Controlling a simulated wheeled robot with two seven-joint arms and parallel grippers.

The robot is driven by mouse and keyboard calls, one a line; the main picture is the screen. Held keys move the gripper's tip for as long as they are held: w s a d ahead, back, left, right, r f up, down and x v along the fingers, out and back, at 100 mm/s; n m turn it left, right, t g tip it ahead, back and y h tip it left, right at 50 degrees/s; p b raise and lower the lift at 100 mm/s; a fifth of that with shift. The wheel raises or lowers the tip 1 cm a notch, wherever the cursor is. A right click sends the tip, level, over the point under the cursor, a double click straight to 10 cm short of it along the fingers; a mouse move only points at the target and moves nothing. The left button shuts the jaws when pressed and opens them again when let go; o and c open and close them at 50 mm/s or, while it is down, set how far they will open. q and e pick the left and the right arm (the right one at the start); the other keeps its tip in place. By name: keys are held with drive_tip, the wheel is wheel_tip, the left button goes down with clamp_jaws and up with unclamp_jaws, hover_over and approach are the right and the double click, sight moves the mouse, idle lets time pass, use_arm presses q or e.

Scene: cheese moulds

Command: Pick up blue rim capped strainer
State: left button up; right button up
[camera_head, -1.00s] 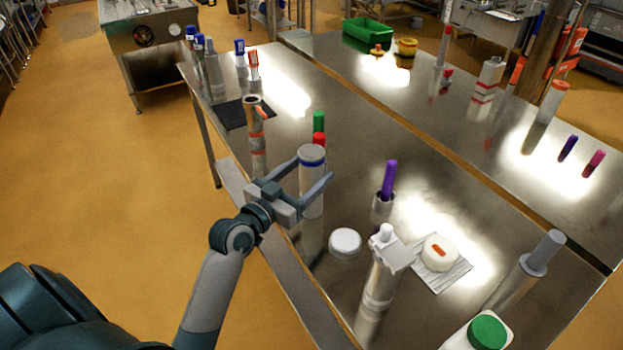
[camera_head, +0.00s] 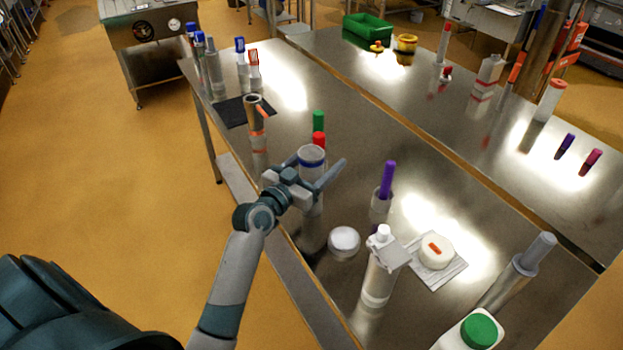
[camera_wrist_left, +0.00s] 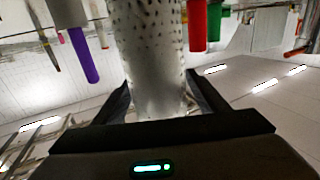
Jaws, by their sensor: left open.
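The blue rim capped strainer (camera_head: 312,153) stands upright on the steel table, with a pale cap and a blue band under it. My left gripper (camera_head: 318,161) is open, with one finger on each side of the strainer. Its lower part is partly hidden behind the gripper in the head view. In the left wrist view the perforated strainer body (camera_wrist_left: 152,45) fills the middle between the two dark fingers (camera_wrist_left: 160,100). I cannot tell whether either finger touches it. My right gripper is not in view.
Red and green capped items (camera_head: 319,138) stand close behind the strainer. A metal tube with orange bands (camera_head: 256,130) is to its left. A purple-topped container (camera_head: 384,190), a white round lid (camera_head: 344,240) and a white-capped bottle (camera_head: 378,275) stand to the right and nearer.

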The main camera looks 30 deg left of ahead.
sight(319, 149)
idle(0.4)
use_arm(q)
drive_tip(key=c, duration=1.3)
drive_tip(key=shift+r, duration=0.1)
wheel_tip(319, 149, up, 4)
drive_tip(key=shift+s+d+r+b, duration=0.1)
drive_tip(key=shift+d+b, duration=0.05)
drive_tip(key=shift+b, duration=0.4)
drive_tip(key=s+d+r, duration=0.2)
drive_tip(key=s+d+r+b, duration=0.1)
drive_tip(key=s+d+r, duration=0.1)
drive_tip(key=s+d, duration=0.1)
drive_tip(key=s+d+r, duration=0.2)
drive_tip(key=s+d, duration=0.1)
drive_tip(key=shift+s+r, duration=0.1)
drive_tip(key=shift+r, duration=0.25)
